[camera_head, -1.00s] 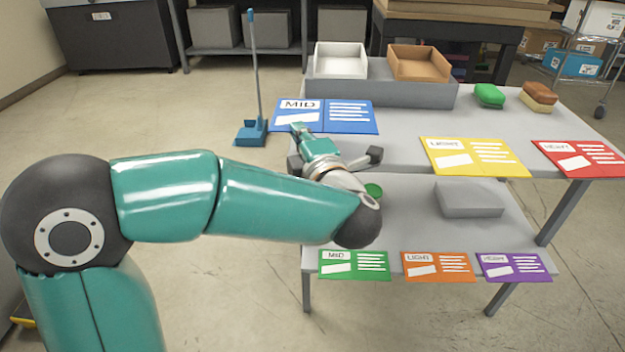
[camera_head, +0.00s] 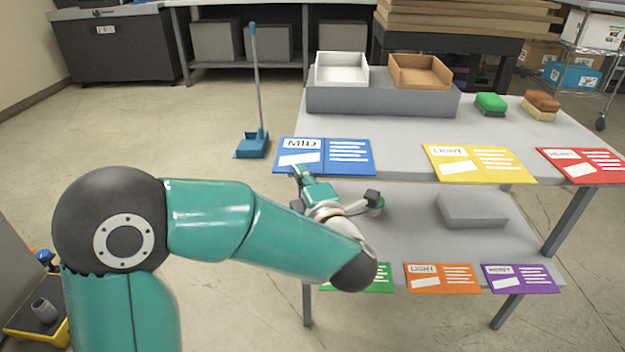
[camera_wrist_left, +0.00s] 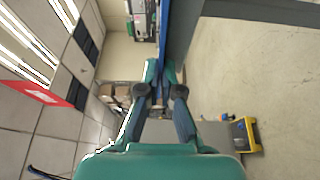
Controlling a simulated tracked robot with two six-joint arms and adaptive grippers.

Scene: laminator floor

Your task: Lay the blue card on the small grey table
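The blue card (camera_head: 345,157), marked MID, is at the left front of the upper grey tabletop (camera_head: 400,135). I cannot tell whether it touches that top. My left gripper (camera_head: 298,174) is at its near edge. In the left wrist view the card (camera_wrist_left: 165,28) shows edge-on as a blue strip between the fingertips (camera_wrist_left: 163,75), and the gripper looks shut on it. A lower, smaller grey table (camera_head: 410,225) stands in front, with a flat grey block (camera_head: 472,209) on it. My right gripper is out of view.
Yellow (camera_head: 485,180) and red (camera_head: 590,168) cards lie along the upper top's front edge. Orange (camera_head: 440,279) and purple (camera_head: 520,279) cards line the lower front, with a green one (camera_head: 375,280) partly hidden by my arm. White (camera_head: 341,70) and brown (camera_head: 420,72) trays stand behind.

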